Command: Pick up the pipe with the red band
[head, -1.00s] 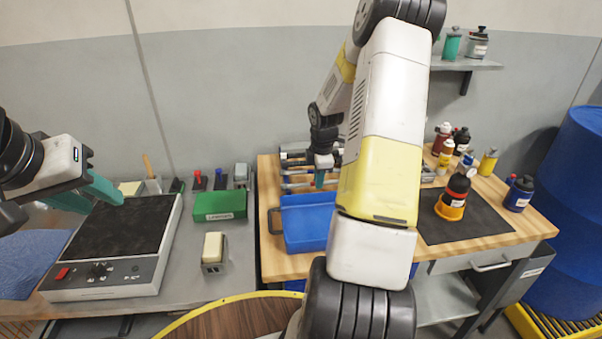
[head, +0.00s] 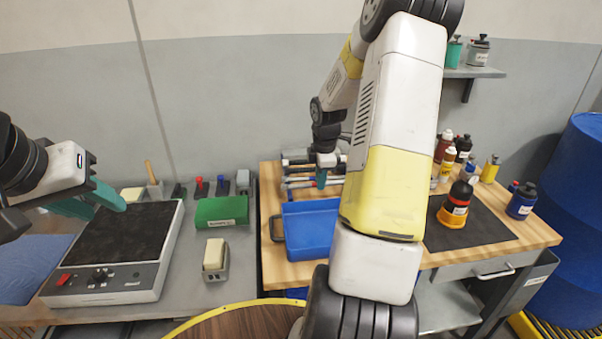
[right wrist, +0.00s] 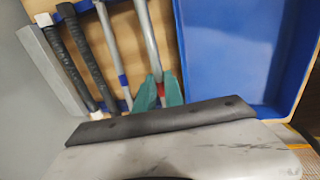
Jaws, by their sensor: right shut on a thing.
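The pipe with the red band (right wrist: 150,48) is a grey tube in the right wrist view. Its red band shows between the teal fingertips of my right gripper (right wrist: 159,92), which is shut on it. In the head view the right gripper (head: 321,179) is at the pipes at the back of the wooden bench, behind the blue tray. A similar grey pipe with a blue band (right wrist: 122,80) lies just left of it in the wrist view. My left gripper (head: 99,203) is over the black-topped device, with its teal fingers apart and nothing seen between them.
Black pipes (right wrist: 85,60) lie left of the grey ones. The blue tray (head: 311,229) stands close to the right gripper. Bottles (head: 455,202) stand on the bench's right side. A green box (head: 221,210) and a blue barrel (head: 577,215) flank the bench.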

